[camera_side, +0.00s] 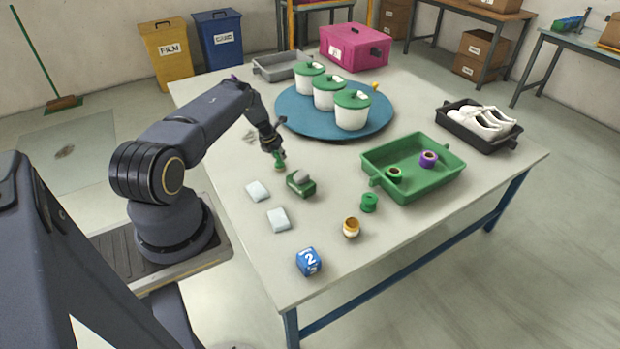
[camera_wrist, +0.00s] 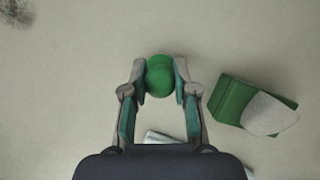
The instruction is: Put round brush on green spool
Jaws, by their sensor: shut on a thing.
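A small green spool (camera_side: 369,203) stands upright on the table, in front of the green tray and to the right of the gripper. Its top looks free. The spool is not in the wrist view.
A green block with a grey top (camera_side: 301,183) lies close to the gripper. White pads (camera_side: 278,219), a gold-brown spool (camera_side: 351,228) and a blue cube (camera_side: 308,262) lie nearer. The green tray (camera_side: 450,180) holds two spools. A blue turntable (camera_side: 290,121) carries white pots.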

